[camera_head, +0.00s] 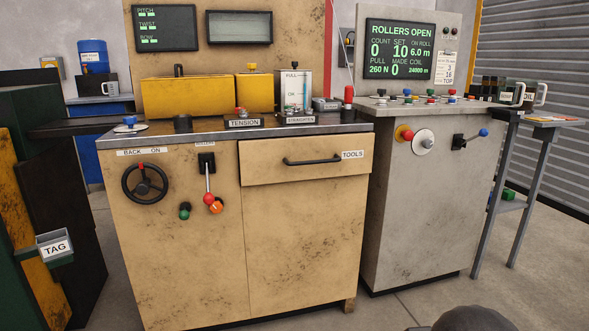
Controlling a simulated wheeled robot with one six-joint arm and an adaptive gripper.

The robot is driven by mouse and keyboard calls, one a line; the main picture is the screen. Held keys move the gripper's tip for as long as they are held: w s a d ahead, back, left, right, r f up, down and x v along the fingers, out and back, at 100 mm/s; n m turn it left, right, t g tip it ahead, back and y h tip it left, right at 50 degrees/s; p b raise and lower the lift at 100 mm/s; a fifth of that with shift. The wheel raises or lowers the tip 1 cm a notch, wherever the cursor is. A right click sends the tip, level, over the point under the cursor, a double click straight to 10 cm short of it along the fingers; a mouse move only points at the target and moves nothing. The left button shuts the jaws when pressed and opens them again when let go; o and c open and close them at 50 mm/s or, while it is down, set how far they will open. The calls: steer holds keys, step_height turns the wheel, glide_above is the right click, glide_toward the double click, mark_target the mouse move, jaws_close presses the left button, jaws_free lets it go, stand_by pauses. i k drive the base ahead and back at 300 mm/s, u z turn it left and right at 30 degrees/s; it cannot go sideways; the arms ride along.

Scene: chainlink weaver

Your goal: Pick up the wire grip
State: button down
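I cannot make out a wire grip in this view. A drawer (270,167) labelled TOOLS is shut in the upper right of the tan cabinet (305,235), with a dark bar handle (311,161) across its front. Its inside is hidden. A red-topped upright handle (348,97) stands at the right end of the cabinet top; I cannot tell what it belongs to. My gripper is not in view. A dark rounded shape at the bottom edge, right of centre, may be part of my arm.
A handwheel (145,183) and a red-knobbed lever (209,190) stick out left of the drawer. A grey control console (420,220) stands to the right, its screen reading ROLLERS OPEN. A TAG bin (55,247) is at left. The floor before the cabinet looks clear.

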mark_target(348, 92)
steer(key=k, duration=0.25)
steer(key=u, duration=0.9)
steer(key=i, duration=1.05)
steer(key=z, duration=0.15)
